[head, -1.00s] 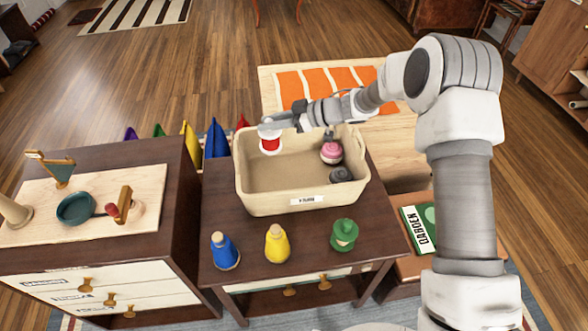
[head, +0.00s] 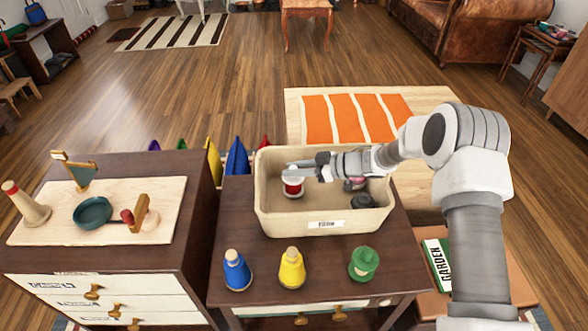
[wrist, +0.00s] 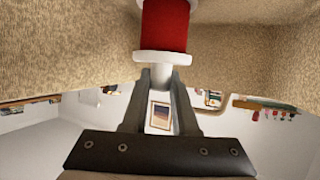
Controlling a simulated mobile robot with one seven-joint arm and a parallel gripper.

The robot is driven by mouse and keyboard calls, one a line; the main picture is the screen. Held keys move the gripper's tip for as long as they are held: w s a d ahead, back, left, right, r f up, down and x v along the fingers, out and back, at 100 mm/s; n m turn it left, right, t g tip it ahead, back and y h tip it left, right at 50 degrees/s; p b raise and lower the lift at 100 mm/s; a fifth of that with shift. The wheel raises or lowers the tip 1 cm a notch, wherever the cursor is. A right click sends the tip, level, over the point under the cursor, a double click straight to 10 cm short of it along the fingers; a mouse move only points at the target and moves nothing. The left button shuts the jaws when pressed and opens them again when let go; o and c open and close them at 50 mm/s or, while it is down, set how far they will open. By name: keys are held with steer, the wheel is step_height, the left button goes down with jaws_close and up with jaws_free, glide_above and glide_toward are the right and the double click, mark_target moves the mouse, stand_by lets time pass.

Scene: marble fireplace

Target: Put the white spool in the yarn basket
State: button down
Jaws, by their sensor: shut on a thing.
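A spool (head: 293,189) with white ends and red thread hangs upright inside the beige yarn basket (head: 282,222), in its left half. I cannot tell whether it touches the basket floor. My gripper (head: 290,171) is shut on the spool's top end, and its arm reaches in from the right over the basket. In the wrist view the fingers (wrist: 160,80) close on the white stem of the spool (wrist: 165,27), with the woven basket walls around it. The basket stands on a dark wooden table and has a label on its front.
A pink ball (head: 355,184), partly hidden by my gripper, and a dark grey ball (head: 363,201) lie in the basket's right half. Blue (head: 237,270), yellow (head: 291,268) and green (head: 363,264) peg figures stand in front of it. A cabinet with toys stands at left.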

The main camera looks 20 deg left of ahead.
steer(key=c, duration=0.7)
jaws_free()
steer(key=shift+f, duration=0.15)
steer(key=shift+r, duration=0.25)
steer(key=p+v, duration=0.2)
steer(key=v, duration=0.5)
steer(key=shift+d, duration=0.25)
